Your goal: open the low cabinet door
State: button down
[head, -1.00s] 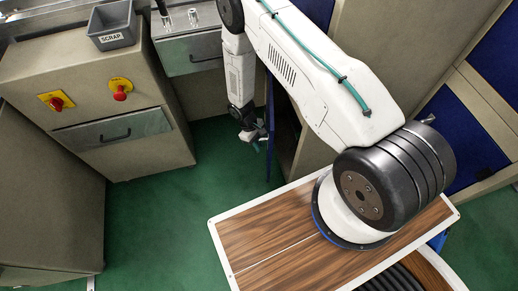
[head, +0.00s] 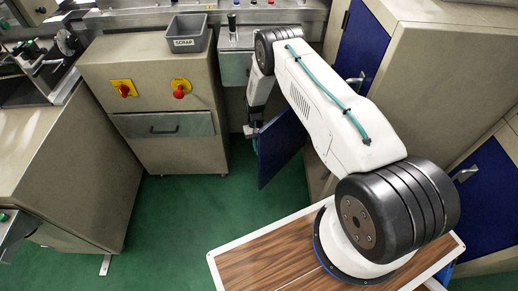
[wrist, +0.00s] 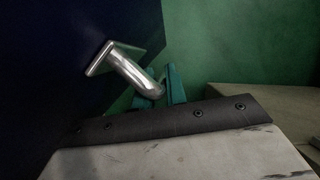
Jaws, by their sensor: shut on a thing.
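The low cabinet door (head: 281,152) is a dark blue panel that stands swung out from the beige cabinet, over the green floor. Its blue face also fills the left of the wrist view (wrist: 50,60). A shiny metal handle (wrist: 135,74) sticks out from that face on a square plate. My gripper (head: 253,139) is at the door's left edge in the head view. Its teal fingers (wrist: 163,88) are shut on the outer end of the handle, which partly hides them. The cabinet's inside is hidden behind the door and my arm.
A beige cabinet with a drawer (head: 164,125) and red knobs stands left of the door, a grey scrap bin (head: 188,34) on top. Another blue door (head: 362,45) is up right, one more (head: 490,195) at far right. Green floor (head: 190,205) is clear before the door.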

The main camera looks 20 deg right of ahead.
jog(key=c, duration=1.4)
grip_release()
jog(key=shift+c, duration=0.2)
